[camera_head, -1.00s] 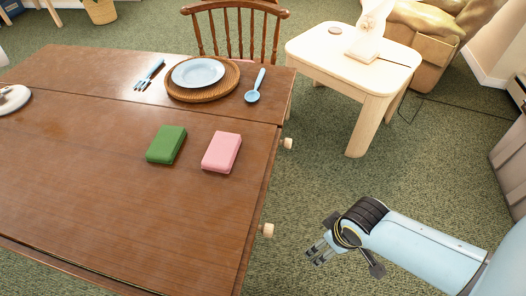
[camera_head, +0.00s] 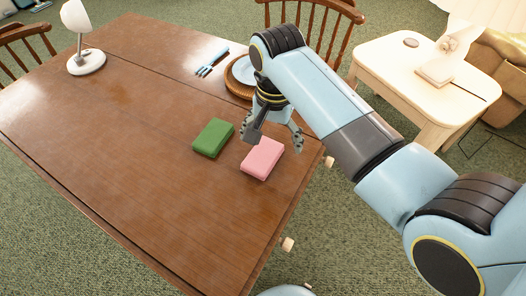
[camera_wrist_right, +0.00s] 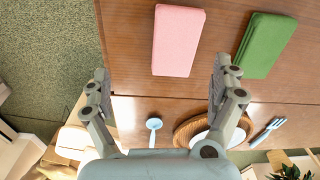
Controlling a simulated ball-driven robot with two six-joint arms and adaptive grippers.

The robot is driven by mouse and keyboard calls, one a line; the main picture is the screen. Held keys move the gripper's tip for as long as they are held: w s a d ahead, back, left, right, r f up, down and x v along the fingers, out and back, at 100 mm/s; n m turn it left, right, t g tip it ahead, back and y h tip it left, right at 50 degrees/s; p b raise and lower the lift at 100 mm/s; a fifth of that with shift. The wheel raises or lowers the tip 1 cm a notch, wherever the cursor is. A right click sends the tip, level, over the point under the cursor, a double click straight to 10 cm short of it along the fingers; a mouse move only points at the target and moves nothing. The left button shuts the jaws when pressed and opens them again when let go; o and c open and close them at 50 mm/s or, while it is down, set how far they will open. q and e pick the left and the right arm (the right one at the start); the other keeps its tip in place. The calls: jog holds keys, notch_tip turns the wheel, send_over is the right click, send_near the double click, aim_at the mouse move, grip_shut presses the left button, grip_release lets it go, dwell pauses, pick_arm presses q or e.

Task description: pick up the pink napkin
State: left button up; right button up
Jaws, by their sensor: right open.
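The pink napkin (camera_head: 262,159) is a folded block lying on the wooden table near its right edge. It also shows in the right wrist view (camera_wrist_right: 177,41), ahead of and between the fingers. My right gripper (camera_head: 272,140) is above the table by the napkin's far side, pointing down with its fingers spread. In the right wrist view the right gripper (camera_wrist_right: 161,88) is open with nothing between its fingertips. It does not appear to touch the napkin. My left gripper is not in view.
A green folded napkin (camera_head: 213,138) lies just left of the pink one. A plate on a wicker mat (camera_head: 238,87) is partly hidden behind my right arm, with a blue fork (camera_head: 211,62) beside it. A white lamp (camera_head: 86,62) stands far left. The table's near left (camera_head: 130,150) is clear.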

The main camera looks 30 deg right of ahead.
notch_tip(320, 180, up, 2)
jog(key=w+a+m, duration=0.1)
jog(key=w, duration=0.1)
send_over(263, 154)
jog(key=shift+m, duration=0.3)
jog(key=f, duration=0.4)
jog(key=shift+s+a+f+b, duration=0.15)
jog(key=shift+a+f+b, duration=0.15)
jog(key=shift+f, duration=0.1)
jog(key=f, duration=0.5)
jog(key=shift+d+f+b, duration=0.2)
jog(key=shift+d+b, duration=0.05)
jog(key=shift+b, duration=0.1)
jog(key=c, duration=1.2)
